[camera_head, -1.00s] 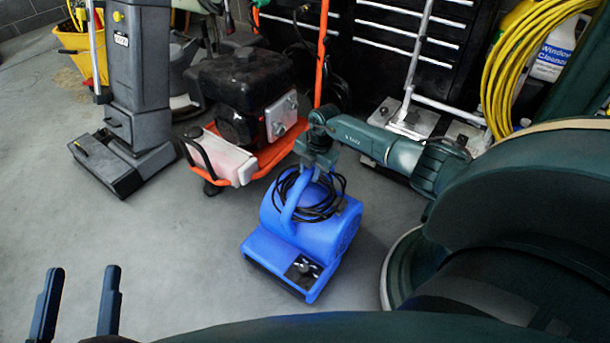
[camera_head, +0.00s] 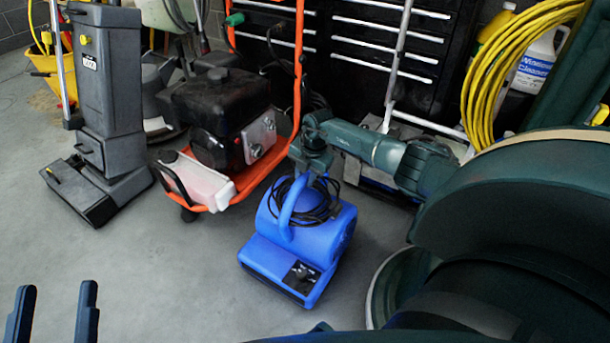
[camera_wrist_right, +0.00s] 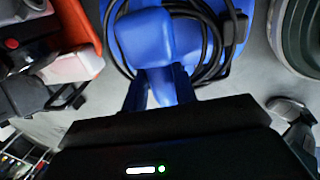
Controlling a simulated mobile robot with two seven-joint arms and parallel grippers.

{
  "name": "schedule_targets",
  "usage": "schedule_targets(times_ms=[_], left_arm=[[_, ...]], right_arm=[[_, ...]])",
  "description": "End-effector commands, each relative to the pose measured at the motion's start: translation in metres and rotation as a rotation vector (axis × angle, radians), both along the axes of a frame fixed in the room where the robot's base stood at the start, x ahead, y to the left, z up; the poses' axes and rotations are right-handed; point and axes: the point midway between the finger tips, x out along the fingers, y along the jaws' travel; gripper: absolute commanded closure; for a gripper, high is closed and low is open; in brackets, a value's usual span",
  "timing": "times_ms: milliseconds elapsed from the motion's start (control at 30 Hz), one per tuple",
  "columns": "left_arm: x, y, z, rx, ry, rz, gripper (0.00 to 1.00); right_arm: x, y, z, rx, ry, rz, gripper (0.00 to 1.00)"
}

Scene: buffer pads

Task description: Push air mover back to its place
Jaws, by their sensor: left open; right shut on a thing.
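The blue air mover (camera_head: 300,235) stands on the grey floor in the middle of the head view, with a black cord coiled around its handle. My right gripper (camera_head: 312,178) is shut on the top of its handle. In the right wrist view the fingers (camera_wrist_right: 160,92) close around the blue handle (camera_wrist_right: 145,40), with the cord (camera_wrist_right: 215,45) beside it. My left gripper (camera_head: 52,315) is open and empty at the lower left of the head view, apart from the air mover.
An orange-framed machine with a black engine (camera_head: 225,115) stands close behind and left of the air mover. A grey floor cleaner (camera_head: 105,110) is further left. A black tool cabinet (camera_head: 385,45) and a yellow hose coil (camera_head: 500,75) are behind. The floor (camera_head: 150,260) at left front is clear.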

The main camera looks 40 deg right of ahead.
Motion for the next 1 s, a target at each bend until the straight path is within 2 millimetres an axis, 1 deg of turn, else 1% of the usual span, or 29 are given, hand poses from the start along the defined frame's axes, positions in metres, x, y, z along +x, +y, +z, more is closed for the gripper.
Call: schedule_targets(times_ms=[33, 133, 167, 400, 633, 733, 833, 900, 1000], left_arm=[[0.0, 0.0, 0.0, 0.0, 0.0, -0.001, 0.51], [0.0, 0.0, 0.0, 0.001, 0.001, -0.002, 0.51], [0.0, 0.0, 0.0, 0.002, 0.0, -0.001, 0.51], [-0.001, -0.001, -0.001, 0.003, 0.002, -0.004, 0.51], [-0.001, -0.001, -0.002, 0.004, 0.006, -0.005, 0.51], [-0.001, -0.001, 0.001, 0.006, 0.01, -0.005, 0.51], [-0.001, -0.002, 0.004, 0.013, 0.031, -0.003, 0.51], [-0.007, -0.002, -0.012, 0.015, 0.115, 0.011, 0.51], [-0.005, 0.001, -0.009, 0.053, 0.107, 0.03, 0.51]], right_arm=[[0.003, -0.009, 0.004, -0.015, -0.015, -0.009, 1.0], [0.003, -0.009, 0.004, -0.014, -0.016, -0.009, 1.0], [0.003, -0.009, 0.004, -0.014, -0.016, -0.009, 0.71], [0.002, -0.005, 0.002, -0.009, -0.009, -0.004, 0.51], [0.001, -0.003, 0.002, -0.006, -0.006, -0.003, 0.51], [0.0, -0.003, 0.008, -0.006, -0.006, -0.002, 0.51], [-0.002, -0.005, 0.023, -0.007, -0.007, -0.002, 0.51], [-0.005, -0.006, 0.038, -0.008, -0.006, -0.001, 0.51], [-0.009, -0.008, 0.061, -0.008, -0.007, -0.002, 0.51]])
